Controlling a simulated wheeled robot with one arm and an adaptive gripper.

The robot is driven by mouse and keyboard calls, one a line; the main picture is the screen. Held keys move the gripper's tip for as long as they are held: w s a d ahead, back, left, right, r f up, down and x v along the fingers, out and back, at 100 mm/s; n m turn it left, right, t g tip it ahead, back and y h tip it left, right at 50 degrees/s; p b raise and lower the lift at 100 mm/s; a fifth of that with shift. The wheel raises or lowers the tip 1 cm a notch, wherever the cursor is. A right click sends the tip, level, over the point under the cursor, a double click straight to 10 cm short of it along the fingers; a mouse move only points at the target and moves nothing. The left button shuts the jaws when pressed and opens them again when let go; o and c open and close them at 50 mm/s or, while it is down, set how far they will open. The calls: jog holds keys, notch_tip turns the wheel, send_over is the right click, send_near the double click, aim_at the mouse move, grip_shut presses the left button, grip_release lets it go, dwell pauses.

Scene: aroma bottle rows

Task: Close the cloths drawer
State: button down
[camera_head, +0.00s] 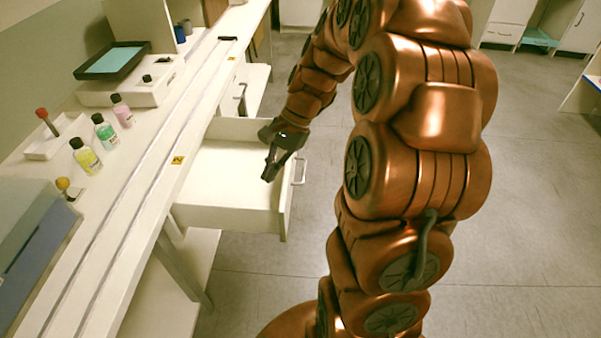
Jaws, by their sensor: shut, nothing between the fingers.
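An open white drawer (225,187) sticks out from under the bench, to the right of it. Its inside looks bare, with no cloths showing. Its front panel faces right and carries a pale bar handle (300,172). My gripper (268,175) is shut and empty. It appears above the drawer near the front panel, pointing down. I cannot tell whether it touches the panel or the drawer.
A lower shelf (180,285) lies beneath. The grey floor (270,285) right of the drawer is clear.

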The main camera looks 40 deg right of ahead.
jog(key=w+d+f+m+t+y+b, duration=0.1)
jog(key=w+d+f+m, duration=0.2)
jog(key=d, duration=0.3)
jog(key=w+d+f+m+t+b, duration=0.1)
jog(key=w+d+f+m+t, duration=0.1)
jog(key=d+f+m, duration=0.3)
jog(key=m+t+b, duration=0.1)
jog(key=m+t, duration=0.2)
jog(key=m, duration=0.2)
send_near(303, 176)
jog(key=p+x, duration=0.1)
jog(key=x, duration=0.5)
jog(key=shift+w+a+r, duration=0.15)
jog(key=shift+w+a, duration=0.65)
jog(key=shift+a, duration=0.15)
jog(key=shift+w+a+p, duration=0.3)
jog(key=shift+w+a, duration=0.2)
